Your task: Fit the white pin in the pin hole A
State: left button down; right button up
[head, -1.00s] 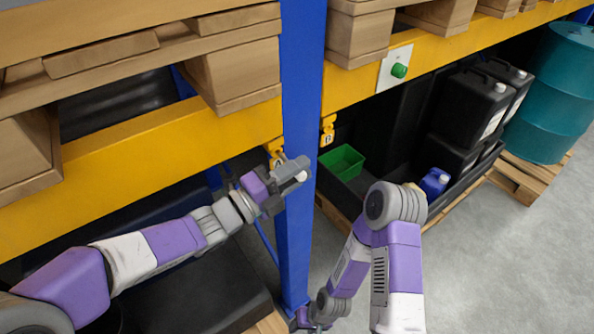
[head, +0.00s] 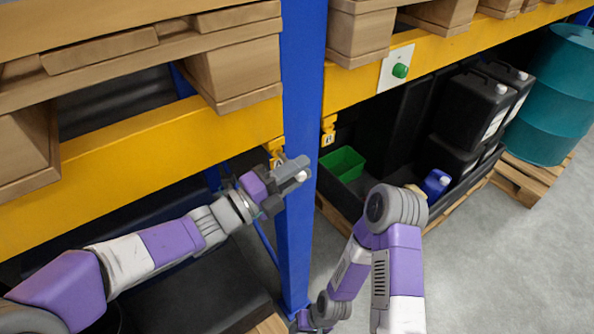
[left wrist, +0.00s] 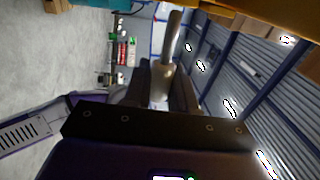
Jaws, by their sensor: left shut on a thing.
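My left gripper (head: 292,172) is shut on the white pin (head: 301,176), in front of the blue upright. In the left wrist view the pin (left wrist: 172,45) stands out from between the two fingers (left wrist: 160,88) and looks grey-tan in shade. The yellow bracket marked A (head: 277,161) is on the beam's end, just behind and left of the gripper. The gripper partly covers it, and its hole cannot be made out. The pin appears apart from the bracket. My right gripper (head: 311,322) is low at the bottom edge, too small and cut off to tell its state.
The blue upright (head: 303,90) and yellow beam (head: 170,140) are close to my left gripper. A similar bracket marked B (head: 328,138) is right of the upright. A green bin (head: 342,162), black canisters (head: 470,105) and a teal drum (head: 555,95) stand to the right.

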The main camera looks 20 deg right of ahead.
aim_at(282, 157)
pick_arm(q)
jog(key=shift+w+a, duration=0.25)
jog(key=shift+w, duration=0.5)
jog(key=shift+w+a, duration=0.3)
jog(key=shift+w, duration=0.4)
jog(key=shift+w+a, duration=0.25)
jog(key=shift+w, duration=0.5)
dwell(1.5)
jog(key=c, duration=0.9)
grip_release()
jog(key=shift+w, duration=0.1)
jog(key=shift+o, duration=0.3)
jog(key=shift+a, duration=0.1)
jog(key=b+v, duration=0.2)
jog(key=v, duration=0.7)
jog(key=shift+b, duration=0.3)
